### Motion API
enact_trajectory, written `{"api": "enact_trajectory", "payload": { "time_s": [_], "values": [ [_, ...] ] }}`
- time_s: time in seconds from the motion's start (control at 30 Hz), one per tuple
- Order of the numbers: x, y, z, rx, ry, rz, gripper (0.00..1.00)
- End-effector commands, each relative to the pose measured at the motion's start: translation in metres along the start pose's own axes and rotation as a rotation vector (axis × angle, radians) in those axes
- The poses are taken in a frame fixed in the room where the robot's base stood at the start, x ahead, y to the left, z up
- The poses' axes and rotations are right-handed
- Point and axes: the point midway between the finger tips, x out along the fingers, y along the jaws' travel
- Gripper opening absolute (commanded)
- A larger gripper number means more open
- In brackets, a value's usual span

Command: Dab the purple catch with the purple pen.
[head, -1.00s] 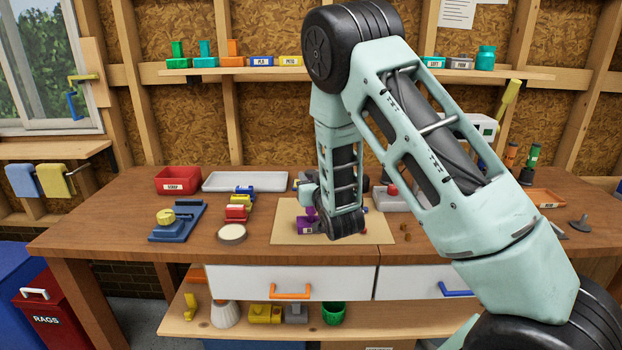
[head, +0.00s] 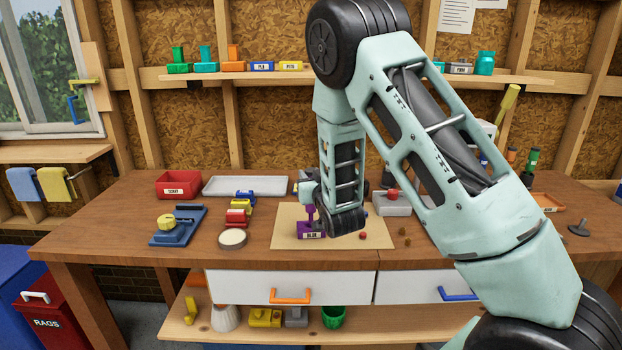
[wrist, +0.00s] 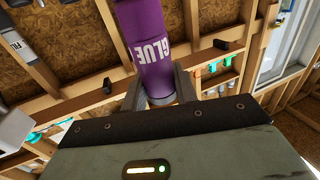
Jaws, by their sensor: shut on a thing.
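The purple pen (wrist: 148,45), a thick purple tube lettered GLUE, is held between the two grey fingers of my gripper (wrist: 160,90) in the wrist view. Its far end runs out of the top of that view. In the head view a purple block with a label (head: 311,231), which looks like the purple catch, stands on the tan mat. My gripper (head: 309,199) is right above it, partly hidden by my arm. A narrow upright purple piece joins the two in the picture; I cannot tell whether pen and catch touch.
The tan mat (head: 285,240) also bears a small red ball (head: 362,236). Left of it are a round pale-topped tin (head: 232,239), small coloured blocks and a blue fixture (head: 178,228). A grey box with a red dome (head: 392,206) stands at the right. The mat's front strip is clear.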

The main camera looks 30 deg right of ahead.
Motion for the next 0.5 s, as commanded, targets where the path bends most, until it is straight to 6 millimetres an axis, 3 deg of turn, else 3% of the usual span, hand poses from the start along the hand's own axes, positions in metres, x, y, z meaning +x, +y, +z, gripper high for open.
{"api": "enact_trajectory", "payload": {
  "time_s": [0.5],
  "values": [
    [0.0,0.0,-0.032,0.0,0.001,0.0,0.0]
  ]
}}
